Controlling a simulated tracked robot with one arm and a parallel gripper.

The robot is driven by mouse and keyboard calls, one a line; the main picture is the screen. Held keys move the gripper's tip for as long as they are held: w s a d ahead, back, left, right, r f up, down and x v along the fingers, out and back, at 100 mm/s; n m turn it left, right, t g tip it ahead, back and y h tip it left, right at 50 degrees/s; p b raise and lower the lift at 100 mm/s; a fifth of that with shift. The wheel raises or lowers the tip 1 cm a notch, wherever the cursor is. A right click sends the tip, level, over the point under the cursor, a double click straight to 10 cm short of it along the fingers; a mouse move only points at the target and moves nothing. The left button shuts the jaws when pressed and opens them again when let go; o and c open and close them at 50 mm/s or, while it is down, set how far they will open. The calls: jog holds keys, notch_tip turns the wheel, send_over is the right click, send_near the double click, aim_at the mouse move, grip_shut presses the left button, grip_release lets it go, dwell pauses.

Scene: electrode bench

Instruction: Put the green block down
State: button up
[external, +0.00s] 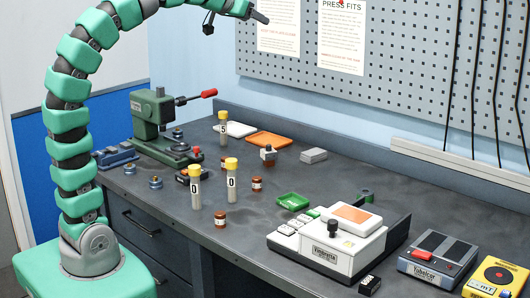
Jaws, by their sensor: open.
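My gripper (257,14) is at the top of the external view, high above the bench and in front of the pegboard. It is open, small and dark in the picture, and I see no block in it. A bright green, low, flat piece (293,201) lies on the dark bench top near the middle. It looks more like a shallow tray than a solid block. A small green bit (313,213) shows beside the white machine; I cannot tell what it is. No clear green block shows elsewhere.
A green press (150,112) with a red-handled lever stands at the back left. Several yellow-capped tubes (232,180) and small brown jars stand mid-bench. A white machine (328,247) and a yellow device (497,277) fill the right. An orange tray (269,139) lies behind.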

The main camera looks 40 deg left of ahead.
jog(key=s+a+r+t, duration=0.2)
jog(key=s+a+r, duration=0.3)
jog(key=s, duration=0.5)
jog(key=shift+s+a+r+t, duration=0.3)
jog(key=shift+a+r, duration=0.05)
jog(key=shift+r, duration=0.35)
